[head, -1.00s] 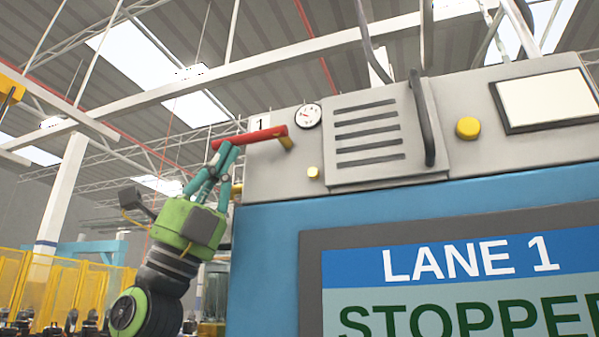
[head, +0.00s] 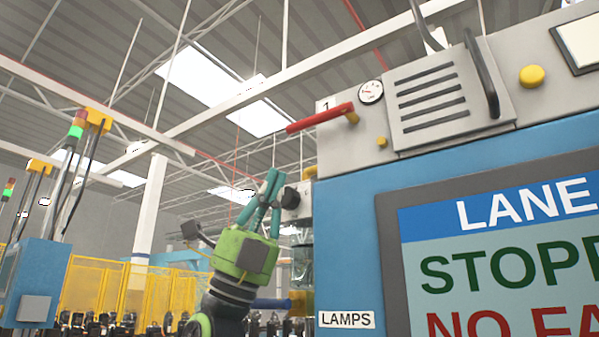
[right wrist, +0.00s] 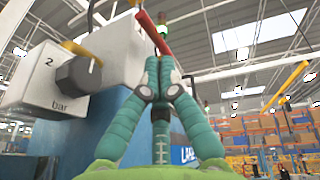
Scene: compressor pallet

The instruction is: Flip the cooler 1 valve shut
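The valve's red handle (head: 318,119) is at the panel's upper left corner, beside a plate marked 1 (head: 326,104). It points left from a yellow stem (head: 351,117), roughly in line with the panel's top edge. My right gripper (head: 273,172) is below and left of the handle, apart from it in the head view. Its teal fingers are together at the tips and hold nothing visible. In the right wrist view, the red handle (right wrist: 153,32) shows just beyond the fingertips (right wrist: 158,60). My left gripper is not in view.
A grey box marked 2 and bar (right wrist: 45,80) with a dark knob (right wrist: 78,76) stands close left of my fingers in the wrist view. A round gauge (head: 370,92), a vented cover (head: 440,95) and a lane screen (head: 500,250) are on the cabinet. Open air lies left.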

